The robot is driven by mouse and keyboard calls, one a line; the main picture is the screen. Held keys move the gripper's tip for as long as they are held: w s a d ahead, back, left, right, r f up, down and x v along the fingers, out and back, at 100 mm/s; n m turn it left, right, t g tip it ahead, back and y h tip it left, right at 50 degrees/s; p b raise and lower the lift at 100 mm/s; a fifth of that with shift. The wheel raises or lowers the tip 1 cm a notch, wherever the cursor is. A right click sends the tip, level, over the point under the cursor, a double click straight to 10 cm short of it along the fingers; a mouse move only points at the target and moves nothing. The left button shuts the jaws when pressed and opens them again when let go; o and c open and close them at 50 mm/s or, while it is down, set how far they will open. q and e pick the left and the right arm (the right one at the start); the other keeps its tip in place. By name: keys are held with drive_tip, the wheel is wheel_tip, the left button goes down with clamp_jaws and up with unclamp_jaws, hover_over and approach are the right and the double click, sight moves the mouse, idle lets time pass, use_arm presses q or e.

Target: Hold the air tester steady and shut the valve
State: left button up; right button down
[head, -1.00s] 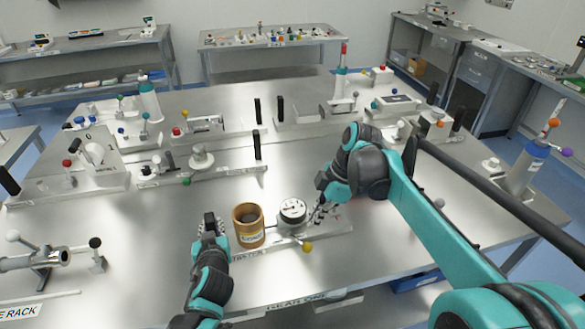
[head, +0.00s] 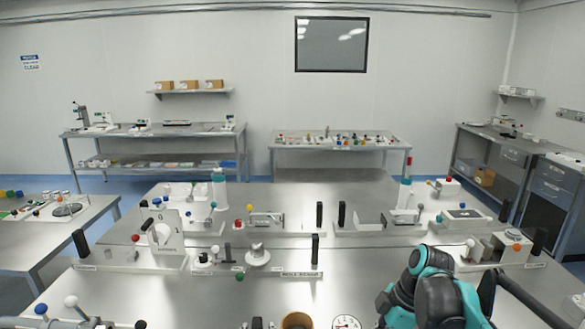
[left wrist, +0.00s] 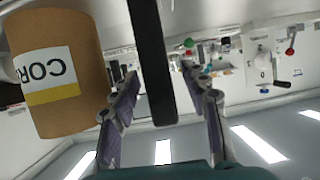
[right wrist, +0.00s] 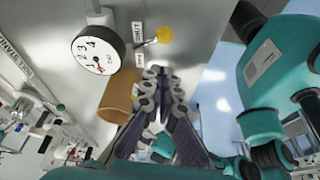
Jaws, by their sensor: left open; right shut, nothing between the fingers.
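The air tester's round white gauge (right wrist: 97,53) with a red needle shows in the right wrist view; its top edge shows at the bottom of the head view (head: 346,322). A yellow-knobbed lever (right wrist: 164,34) sticks out beside a "SHUT" label (right wrist: 138,33); a second small label lies close by. My right gripper (right wrist: 155,72) is shut and empty, its tips below the knob in the picture and apart from it. My left gripper (left wrist: 159,73) is open beside the brown core (left wrist: 62,75), which is outside its fingers. The tester is not clear in the left wrist view.
The brown core also shows in the right wrist view (right wrist: 118,98), close to my right fingers. A dark upright bar (left wrist: 150,50) crosses the left wrist view between the fingers. Fixtures with black handles (head: 315,248) stand farther back. Bare bench (head: 200,295) lies at left-centre.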

use_arm(q)
drive_tip(key=shift+s, duration=0.1)
drive_tip(key=v, duration=1.1)
drive_tip(key=shift+s+r, duration=0.15)
drive_tip(key=shift+s, duration=0.25)
drive_tip(key=s+a+f+g+h, duration=0.1)
drive_tip(key=s+a+f+g, duration=0.2)
drive_tip(key=s+a+g, duration=0.3)
drive_tip(key=s+a, duration=0.3)
drive_tip(key=shift+a+f+m, duration=0.4)
use_arm(e)
drive_tip(key=s+f+m+t+h, duration=0.4)
drive_tip(key=s+m+t, duration=0.2)
drive_tip(key=s+m, duration=0.6)
drive_tip(key=m, duration=0.4)
drive_tip(key=shift+s+f+m+t, duration=0.2)
drive_tip(key=shift+f+m+t, duration=0.1)
drive_tip(key=shift+m+t, duration=0.1)
